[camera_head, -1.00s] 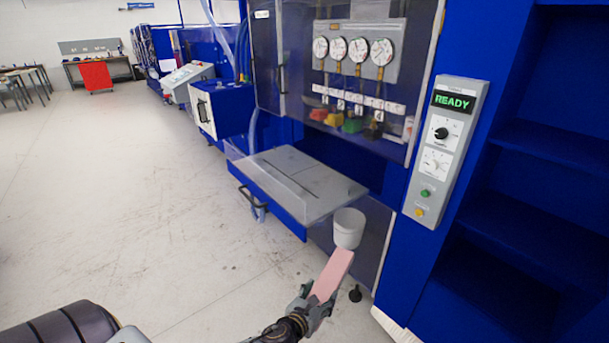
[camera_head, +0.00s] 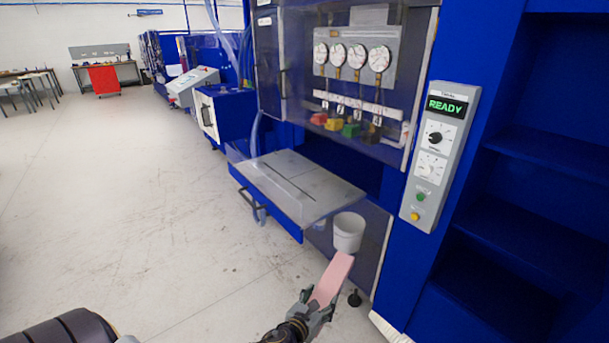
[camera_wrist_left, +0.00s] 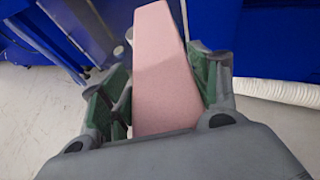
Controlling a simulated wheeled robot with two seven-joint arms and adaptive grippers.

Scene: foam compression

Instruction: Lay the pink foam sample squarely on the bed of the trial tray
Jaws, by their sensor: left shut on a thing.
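The pink foam sample (camera_head: 333,279) is a long block held in my left gripper (camera_head: 316,306), low in the head view and slanting up to the right. In the left wrist view the foam (camera_wrist_left: 160,75) lies between the two green-padded fingers of the gripper (camera_wrist_left: 160,100). The trial tray (camera_head: 295,182) is the grey flat bed pulled out of the blue machine, with a dark slot line across it. Its bed looks bare. The foam is in front of and to the right of the tray, apart from it. My right gripper is not in view.
A control panel (camera_head: 438,150) reading READY stands to the right. Gauges (camera_head: 353,56) are behind a clear cover above the tray. Open floor (camera_head: 150,230) lies to the left.

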